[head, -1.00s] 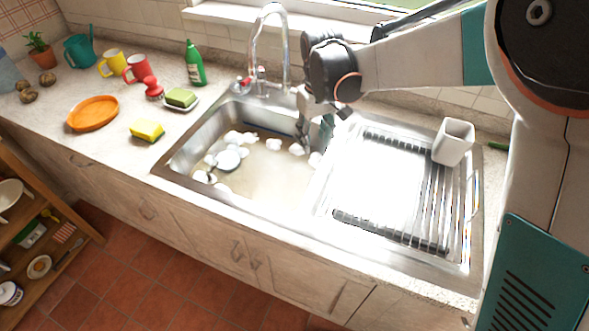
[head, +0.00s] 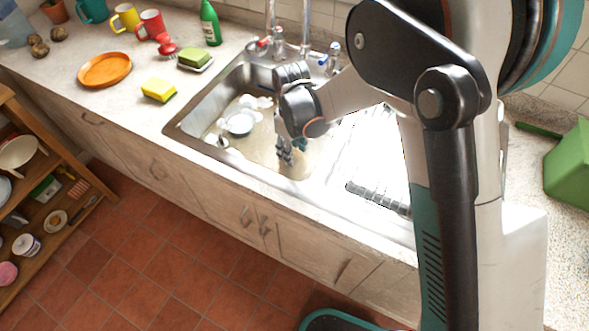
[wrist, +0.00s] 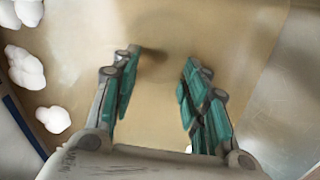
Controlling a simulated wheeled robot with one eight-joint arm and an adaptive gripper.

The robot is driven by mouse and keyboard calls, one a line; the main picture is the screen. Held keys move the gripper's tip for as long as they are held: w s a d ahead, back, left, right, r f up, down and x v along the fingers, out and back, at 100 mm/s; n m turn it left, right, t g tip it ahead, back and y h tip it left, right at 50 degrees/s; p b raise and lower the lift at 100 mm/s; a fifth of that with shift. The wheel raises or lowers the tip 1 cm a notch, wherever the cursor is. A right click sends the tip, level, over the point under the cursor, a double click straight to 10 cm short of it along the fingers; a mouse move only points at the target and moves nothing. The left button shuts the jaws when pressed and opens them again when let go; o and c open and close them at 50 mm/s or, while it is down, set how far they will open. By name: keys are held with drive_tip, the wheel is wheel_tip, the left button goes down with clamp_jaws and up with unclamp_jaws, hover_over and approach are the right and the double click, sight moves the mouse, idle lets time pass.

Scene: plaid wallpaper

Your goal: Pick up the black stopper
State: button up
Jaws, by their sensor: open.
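My gripper (head: 286,158) is down in the right part of the sink, over the murky water. In the wrist view my gripper (wrist: 159,62) has its two teal-padded fingers apart, with nothing held between them. A blurred dark patch shows in the brown water between and just beyond the fingertips. I cannot tell whether it is the black stopper or a shadow. No clear outline of the stopper shows in either view. The sink (head: 190,124) holds brown water with white foam.
A plate (head: 240,123) sits in the water left of my gripper. The faucet (head: 305,35) stands behind the sink and a drying rack (head: 378,198) lies to the right. A yellow sponge (head: 158,90) and an orange plate (head: 104,70) are on the left counter.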

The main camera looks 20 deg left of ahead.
sight(295, 161)
drive_tip(key=f+b, duration=0.1)
drive_tip(key=f, duration=0.2)
drive_tip(key=f+b, duration=0.1)
drive_tip(key=f, duration=0.1)
drive_tip(key=shift+d+f+b, duration=0.3)
drive_tip(key=shift+d, duration=0.1)
drive_tip(key=shift+r, duration=0.1)
clamp_jaws()
